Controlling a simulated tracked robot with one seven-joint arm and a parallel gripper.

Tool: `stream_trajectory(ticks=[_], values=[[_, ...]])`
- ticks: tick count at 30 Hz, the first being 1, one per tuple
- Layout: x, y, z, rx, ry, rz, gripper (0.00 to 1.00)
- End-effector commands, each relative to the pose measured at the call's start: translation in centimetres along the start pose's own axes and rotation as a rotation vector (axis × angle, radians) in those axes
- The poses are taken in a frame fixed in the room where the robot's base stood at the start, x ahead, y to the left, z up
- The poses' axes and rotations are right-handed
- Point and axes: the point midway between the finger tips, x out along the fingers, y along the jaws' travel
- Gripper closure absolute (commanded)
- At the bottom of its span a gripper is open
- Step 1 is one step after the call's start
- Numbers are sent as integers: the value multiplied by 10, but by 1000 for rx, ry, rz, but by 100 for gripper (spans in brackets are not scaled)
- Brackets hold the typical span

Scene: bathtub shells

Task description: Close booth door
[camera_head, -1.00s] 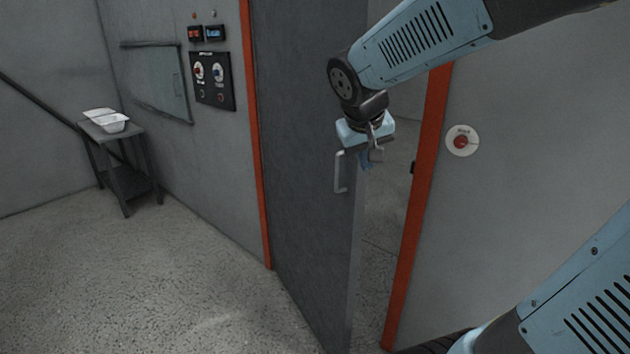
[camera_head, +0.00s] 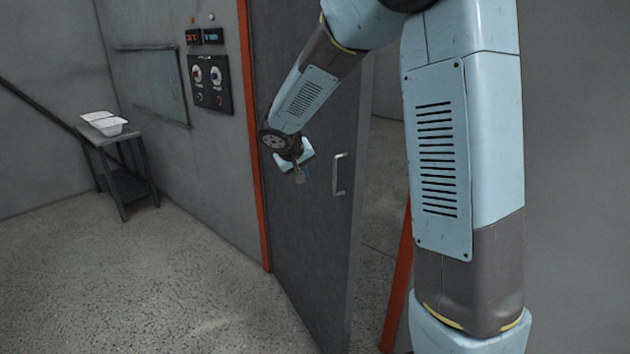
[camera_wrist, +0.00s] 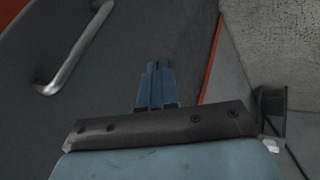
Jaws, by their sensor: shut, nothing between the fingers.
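The grey booth door (camera_head: 318,240) stands ajar in the head view, with a dark gap between its right edge and the orange-red frame (camera_head: 397,290). Its metal handle (camera_head: 340,174) is near that edge. My gripper (camera_head: 300,178) is in front of the door, left of the handle, and grips nothing. In the wrist view the blue fingers of my gripper (camera_wrist: 156,85) are together and point toward the door panel (camera_wrist: 110,85); the handle (camera_wrist: 75,52) is at the upper left. I cannot tell whether the fingertips touch the door.
A control panel (camera_head: 209,84) is on the wall left of the door. A small table (camera_head: 98,139) with white tub shells (camera_head: 104,123) stands at the far left. The floor (camera_head: 180,270) left of the door is clear. My arm hides much of the right side.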

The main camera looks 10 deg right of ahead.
Motion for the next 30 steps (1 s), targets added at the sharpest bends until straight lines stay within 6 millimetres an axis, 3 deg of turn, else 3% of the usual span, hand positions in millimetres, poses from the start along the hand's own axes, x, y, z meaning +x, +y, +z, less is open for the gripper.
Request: stream_trajectory(ticks=[18, 24, 30], values=[[99, 1, 2, 0, -5, 0, 100], [109, 26, 1, 3, -2, 1, 100], [114, 36, 1, 1, -2, 1, 100]])
